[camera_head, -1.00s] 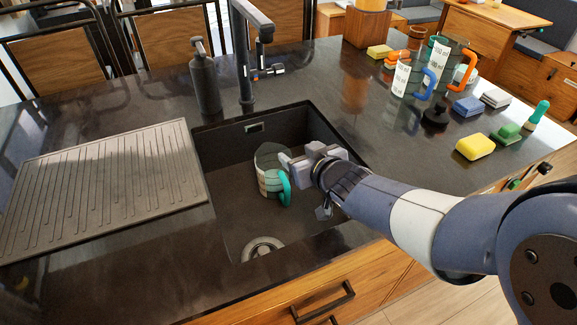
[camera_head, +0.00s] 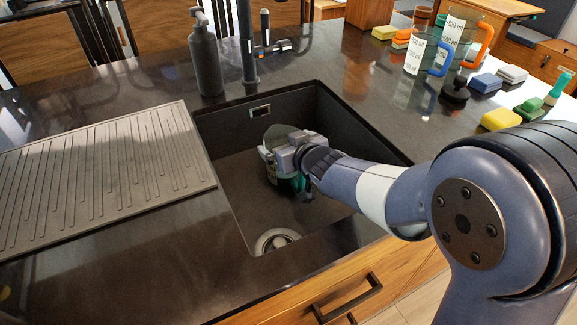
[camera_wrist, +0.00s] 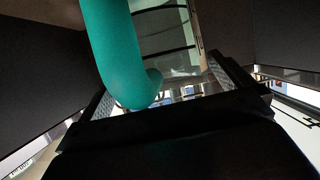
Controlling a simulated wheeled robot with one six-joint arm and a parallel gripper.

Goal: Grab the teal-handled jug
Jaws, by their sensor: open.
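The teal-handled jug (camera_head: 274,136) stands in the dark sink, mostly hidden behind my gripper in the head view. Its clear rim shows above the gripper and a bit of teal below it. In the wrist view its thick teal handle (camera_wrist: 118,55) comes down close in front of me, between the two fingers, with the clear jug wall behind it. My gripper (camera_head: 274,160) is down in the sink at the jug; it also shows in the wrist view (camera_wrist: 165,85), with its fingers apart on either side of the handle. I cannot tell whether either finger touches it.
The sink walls (camera_head: 337,120) surround my gripper. A faucet (camera_head: 247,45) and soap bottle (camera_head: 205,55) stand behind the sink. A ribbed drainboard (camera_head: 100,180) lies left. At right are a blue-handled jug (camera_head: 416,55), an orange-handled jug (camera_head: 462,30), sponges and brushes.

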